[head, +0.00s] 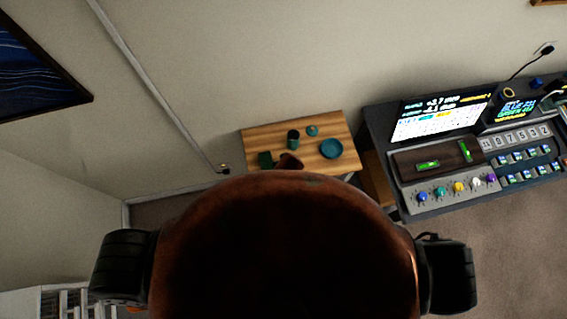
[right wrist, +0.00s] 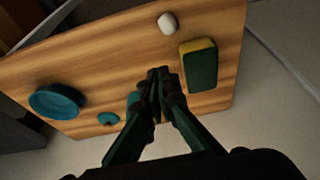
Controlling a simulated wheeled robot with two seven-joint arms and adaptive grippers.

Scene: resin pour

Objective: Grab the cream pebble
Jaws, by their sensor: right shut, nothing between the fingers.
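The cream pebble (right wrist: 168,23) lies on the wooden table (right wrist: 90,62) near the top edge of the right wrist view. I cannot make it out in the head view, where a large dark rounded shape covers the near part of the table (head: 262,134). My right gripper (right wrist: 158,74) is shut and empty over the table. Its fingertips are apart from the pebble, which shows beyond them. My left gripper is not in view.
A green and yellow sponge (right wrist: 198,66) lies close to the right of the fingers. A blue bowl (right wrist: 57,101) and a small teal item (right wrist: 108,119) stand to the left. A dark green cup (head: 293,138) shows in the head view. A control console (head: 440,200) stands right of the table.

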